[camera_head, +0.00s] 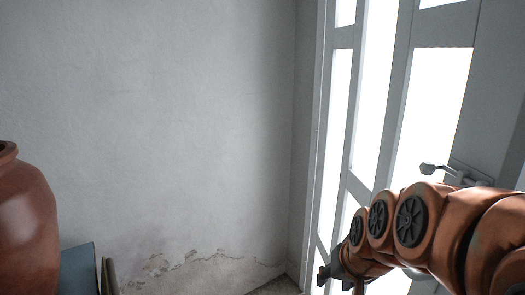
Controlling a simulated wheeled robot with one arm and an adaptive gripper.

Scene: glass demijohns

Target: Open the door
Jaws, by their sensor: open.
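The door (398,95) is a grey frame with bright, overexposed panes, on the right side of the head view. I cannot tell whether it is shut or ajar. A metal lever handle (432,168) on a plate is on its right part, partly hidden behind my orange arm. My gripper (340,284) is at the lower middle right, below and left of the handle and apart from it in the picture. It is open, small and dark, with nothing seen between its fingers, and partly cut off by the bottom edge.
A plain grey wall (160,120) with peeling plaster low down fills the left and middle. A large reddish-brown jar (25,225) stands at the left edge. A blue-grey flat-sided object (79,270) is beside it. A little floor (277,287) shows at the wall's corner.

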